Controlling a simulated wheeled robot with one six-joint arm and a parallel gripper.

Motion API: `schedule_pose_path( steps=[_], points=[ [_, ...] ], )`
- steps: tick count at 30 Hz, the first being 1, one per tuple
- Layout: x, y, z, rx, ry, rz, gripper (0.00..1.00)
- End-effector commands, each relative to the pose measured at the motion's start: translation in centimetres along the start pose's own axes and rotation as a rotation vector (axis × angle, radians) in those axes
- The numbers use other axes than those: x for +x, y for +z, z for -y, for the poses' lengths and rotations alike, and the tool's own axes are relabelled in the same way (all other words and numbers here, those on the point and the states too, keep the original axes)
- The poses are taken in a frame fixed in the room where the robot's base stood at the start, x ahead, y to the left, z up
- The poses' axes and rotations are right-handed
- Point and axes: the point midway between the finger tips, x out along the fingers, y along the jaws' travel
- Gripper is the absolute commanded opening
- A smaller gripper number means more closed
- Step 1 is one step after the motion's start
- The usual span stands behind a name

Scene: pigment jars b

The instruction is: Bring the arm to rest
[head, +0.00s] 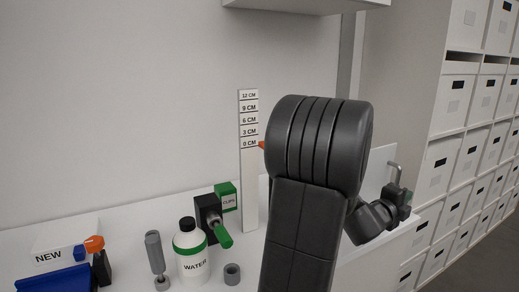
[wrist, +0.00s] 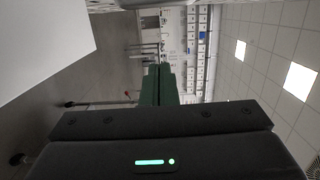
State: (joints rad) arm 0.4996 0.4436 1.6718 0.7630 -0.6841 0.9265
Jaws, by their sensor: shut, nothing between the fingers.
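My arm fills the middle of the head view, bent, with its dark upper links in front of the counter. Its wrist end shows at the right, past the counter's right part, with the fingers not clear there. In the wrist view my gripper (wrist: 158,70) has its two green fingers together, shut and empty. They point out into the open room, which appears turned on its side. No object is near the fingertips.
On the white counter (head: 120,261) stand a WATER bottle (head: 192,264), a black and green device (head: 208,216), grey cylinders (head: 156,254), a blue item (head: 55,279) and a NEW box (head: 58,248). An upright height scale (head: 249,190) stands behind. White storage boxes (head: 455,103) line the right.

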Motion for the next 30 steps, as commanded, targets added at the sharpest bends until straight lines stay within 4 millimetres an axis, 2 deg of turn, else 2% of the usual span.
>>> schedule_pose_path(
  steps=[1,15,30],
  points=[
    [-0.2,0.0,0.5,0.001,0.002,-0.013,0.0],
    [-2.0,-0.6,0.2,0.002,0.003,-0.148,0.0],
    [-2.3,-0.7,-0.1,0.003,0.002,-0.173,0.0]
  ],
)
